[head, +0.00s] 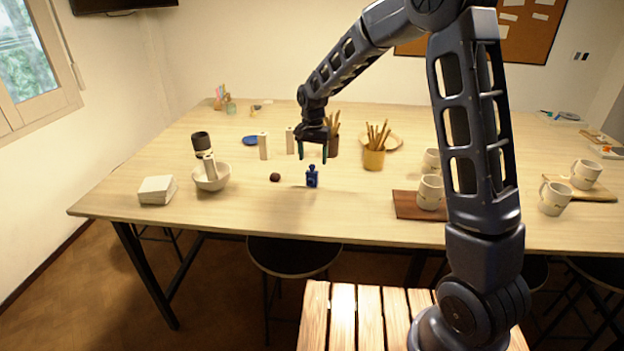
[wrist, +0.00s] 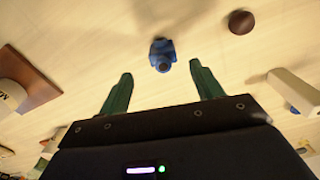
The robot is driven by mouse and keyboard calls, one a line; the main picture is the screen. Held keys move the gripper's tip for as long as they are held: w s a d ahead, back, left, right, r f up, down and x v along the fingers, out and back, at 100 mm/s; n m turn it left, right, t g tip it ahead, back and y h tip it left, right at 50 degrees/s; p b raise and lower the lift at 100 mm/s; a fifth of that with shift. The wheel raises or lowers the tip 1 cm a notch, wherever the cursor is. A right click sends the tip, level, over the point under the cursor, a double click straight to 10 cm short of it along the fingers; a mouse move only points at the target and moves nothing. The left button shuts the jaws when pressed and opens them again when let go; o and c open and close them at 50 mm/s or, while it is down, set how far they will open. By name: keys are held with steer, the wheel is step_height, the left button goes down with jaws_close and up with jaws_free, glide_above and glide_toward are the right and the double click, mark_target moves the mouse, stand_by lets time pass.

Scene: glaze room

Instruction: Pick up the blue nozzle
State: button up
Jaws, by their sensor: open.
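A small dark blue nozzle (head: 312,177) stands upright on the wooden table (head: 230,200), near the front edge at the middle. It also shows in the wrist view (wrist: 162,55), seen from above, just beyond the fingertips and between their lines. My gripper (head: 313,156) hangs above the table, pointing down, a little above and behind the nozzle. Its two green fingers are apart and empty, as the wrist view (wrist: 161,78) shows. Nothing touches the nozzle.
A white bowl (head: 211,177) is farther left.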

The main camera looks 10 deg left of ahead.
mark_target(312, 169)
steer(key=shift+w+a+f, duration=0.1)
steer(key=shift+f, duration=2.05)
steer(key=shift+w+a+f, duration=0.1)
steer(key=shift+f, duration=2)
steer(key=shift+c, duration=0.3)
steer(key=c, duration=1)
